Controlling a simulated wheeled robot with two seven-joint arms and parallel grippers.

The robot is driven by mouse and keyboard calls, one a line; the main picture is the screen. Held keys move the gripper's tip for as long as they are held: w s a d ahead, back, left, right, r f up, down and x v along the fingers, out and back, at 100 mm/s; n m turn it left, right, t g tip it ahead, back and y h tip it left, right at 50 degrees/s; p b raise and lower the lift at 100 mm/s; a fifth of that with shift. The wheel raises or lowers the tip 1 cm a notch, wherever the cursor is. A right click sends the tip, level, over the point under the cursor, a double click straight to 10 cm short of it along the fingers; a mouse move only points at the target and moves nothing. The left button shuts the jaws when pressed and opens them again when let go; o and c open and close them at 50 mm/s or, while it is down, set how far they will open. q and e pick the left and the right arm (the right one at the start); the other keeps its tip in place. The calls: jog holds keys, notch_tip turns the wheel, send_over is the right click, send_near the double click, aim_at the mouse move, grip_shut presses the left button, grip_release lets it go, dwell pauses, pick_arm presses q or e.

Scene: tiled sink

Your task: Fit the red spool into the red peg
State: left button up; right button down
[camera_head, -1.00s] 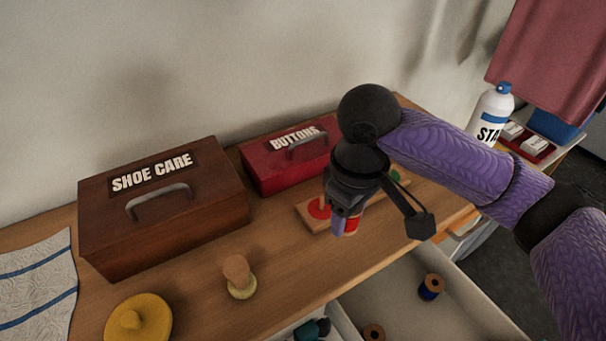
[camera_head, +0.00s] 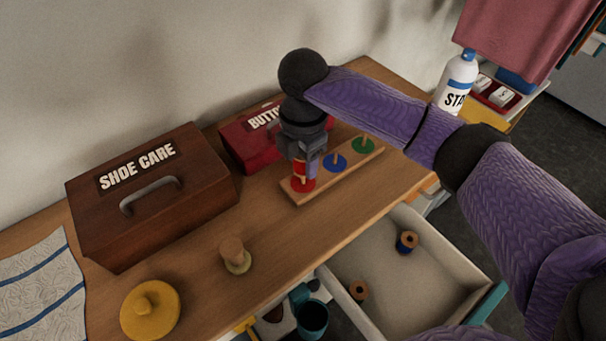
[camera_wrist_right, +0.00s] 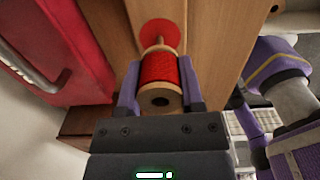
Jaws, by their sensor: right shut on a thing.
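My right gripper (camera_head: 305,172) is shut on the red spool (camera_head: 302,169), over the left end of the wooden peg board (camera_head: 325,182). In the right wrist view the spool (camera_wrist_right: 159,70) sits between the two fingers (camera_wrist_right: 159,92), with its holed wooden end facing the camera. The red disc (camera_wrist_right: 160,32) on the board shows just beyond the spool's far end. The red peg is largely hidden behind the spool, so I cannot tell whether the spool is around it. My left gripper is out of view.
The red BUTTONS box (camera_head: 236,146) stands close behind the board. Blue (camera_head: 336,163) and green (camera_head: 363,146) discs with pegs are to the right. The SHOE CARE box (camera_head: 150,195) is at left. An open drawer (camera_head: 425,285) holds a blue spool (camera_head: 406,242).

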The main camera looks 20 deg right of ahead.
aim_at(303, 183)
notch_tip(303, 183, down, 4)
jog(key=shift+r+b, duration=0.1)
jog(key=shift+b, duration=0.45)
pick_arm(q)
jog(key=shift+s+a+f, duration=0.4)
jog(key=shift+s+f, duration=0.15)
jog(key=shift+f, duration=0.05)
pick_arm(e)
jog(key=shift+c, duration=1.2)
grip_release()
pick_arm(q)
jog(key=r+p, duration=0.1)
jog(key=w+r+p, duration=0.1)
jog(key=p, duration=0.1)
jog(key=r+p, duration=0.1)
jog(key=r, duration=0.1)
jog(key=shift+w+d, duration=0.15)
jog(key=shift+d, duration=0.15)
pick_arm(e)
notch_tip(303, 183, up, 12)
jog(key=shift+s, duration=0.1)
